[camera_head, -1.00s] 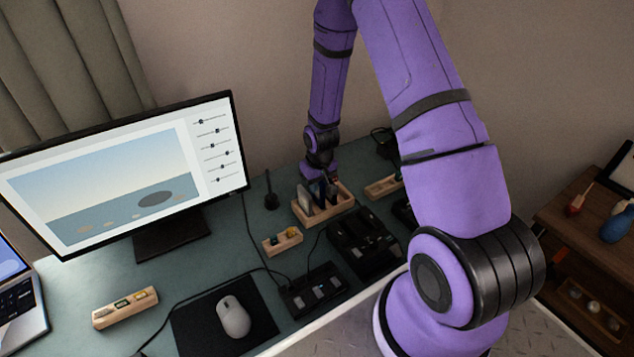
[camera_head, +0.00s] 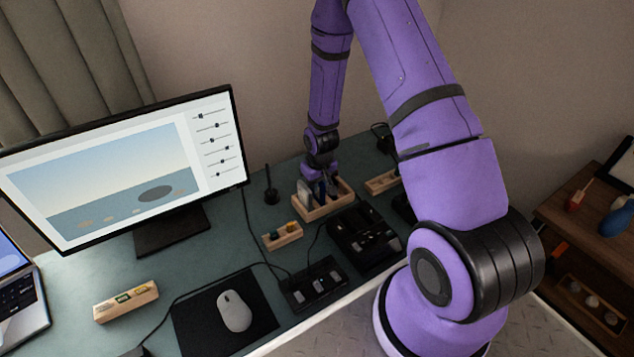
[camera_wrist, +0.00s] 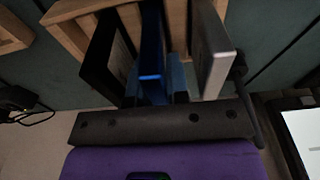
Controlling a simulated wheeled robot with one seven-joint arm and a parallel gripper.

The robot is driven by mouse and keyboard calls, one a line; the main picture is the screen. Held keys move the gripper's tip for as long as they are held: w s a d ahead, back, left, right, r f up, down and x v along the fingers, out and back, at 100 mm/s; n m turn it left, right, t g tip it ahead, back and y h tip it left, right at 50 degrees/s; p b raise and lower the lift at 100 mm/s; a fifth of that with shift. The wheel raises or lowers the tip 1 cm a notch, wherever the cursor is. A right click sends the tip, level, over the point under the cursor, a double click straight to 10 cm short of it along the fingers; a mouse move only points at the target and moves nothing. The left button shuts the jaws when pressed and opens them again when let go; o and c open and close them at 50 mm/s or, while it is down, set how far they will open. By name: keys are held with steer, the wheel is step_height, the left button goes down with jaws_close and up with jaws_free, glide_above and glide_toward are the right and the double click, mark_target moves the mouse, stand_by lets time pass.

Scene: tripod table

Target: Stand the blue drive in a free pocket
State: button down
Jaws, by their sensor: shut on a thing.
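The blue drive (camera_wrist: 152,58) is upright between the fingers of my gripper (camera_wrist: 155,88), which is shut on it. It stands between a black drive (camera_wrist: 108,62) on the left and a silver drive (camera_wrist: 213,58) on the right in the wrist view. The wooden rack (camera_wrist: 75,38) with the pockets is around and below these drives. In the head view my gripper (camera_head: 327,186) is down at the rack (camera_head: 325,208), and the silver drive (camera_head: 305,192) shows at its left. The lower end of the blue drive is hidden, so I cannot tell how deep it sits.
A black multi-bay device (camera_head: 365,238) stands in front of the rack. Small wooden blocks (camera_head: 282,236) and (camera_head: 382,183) lie to either side. A dark upright stand (camera_head: 271,187) is left of the rack, beside the monitor (camera_head: 130,180). A mouse (camera_head: 235,311) is at the front.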

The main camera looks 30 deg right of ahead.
steer(key=shift+f, duration=0.35)
steer(key=c, duration=1)
jaws_free()
steer(key=shift+c, duration=0.2)
steer(key=r, duration=0.3)
steer(key=s+r, duration=0.1)
steer(key=r, duration=0.6)
steer(key=shift+s+r, duration=0.15)
steer(key=shift+r, duration=0.2)
